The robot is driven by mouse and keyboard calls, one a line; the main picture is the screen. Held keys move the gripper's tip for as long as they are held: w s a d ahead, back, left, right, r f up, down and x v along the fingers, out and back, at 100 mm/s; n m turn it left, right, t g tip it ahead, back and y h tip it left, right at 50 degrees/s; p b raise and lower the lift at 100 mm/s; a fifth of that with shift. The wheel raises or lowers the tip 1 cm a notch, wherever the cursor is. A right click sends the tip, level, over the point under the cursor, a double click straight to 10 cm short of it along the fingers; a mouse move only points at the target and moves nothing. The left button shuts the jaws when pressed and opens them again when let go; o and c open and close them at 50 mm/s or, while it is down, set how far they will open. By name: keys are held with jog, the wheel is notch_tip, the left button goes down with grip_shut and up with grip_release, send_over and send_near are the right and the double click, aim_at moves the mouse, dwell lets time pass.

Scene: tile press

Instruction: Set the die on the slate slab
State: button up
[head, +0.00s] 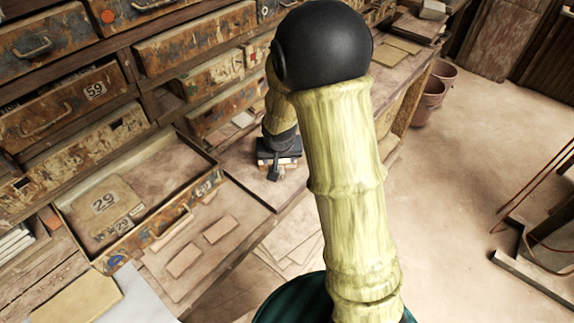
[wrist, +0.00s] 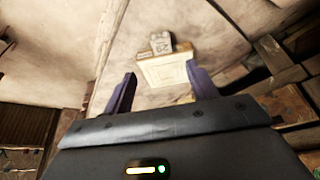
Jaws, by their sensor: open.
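My gripper (head: 275,172) hangs low over the bench in the head view, beyond my forearm. In the wrist view its two dark fingers (wrist: 161,73) are apart. A pale block (wrist: 168,72) with a square outline lies between and just beyond the fingertips, with a smaller grey marked piece (wrist: 161,43) at its far edge. It may be the die; I cannot tell whether the fingers touch it. In the head view the gripper mostly hides this spot. A pale grey flat slab (head: 143,300) lies at the lower left; I cannot tell if it is the slate slab.
An open drawer (head: 196,196) at the left holds a block marked 29 (head: 112,215). Two small tiles (head: 184,260) lie on the bench before it. Worn drawers (head: 195,35) line the back. Flowerpots (head: 430,95) stand at right; the floor (head: 455,210) there is largely clear.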

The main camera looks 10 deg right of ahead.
jog(key=s+d+r+n+g, duration=0.1)
jog(key=s+r, duration=0.2)
jog(key=s, duration=0.6)
jog(key=s+d+r, duration=0.2)
jog(key=s+r, duration=0.1)
jog(key=s, duration=0.6)
jog(key=shift+d+r+n+g+y, duration=0.15)
jog(key=shift+r+n+g+y, duration=0.15)
jog(key=shift+n+g, duration=0.1)
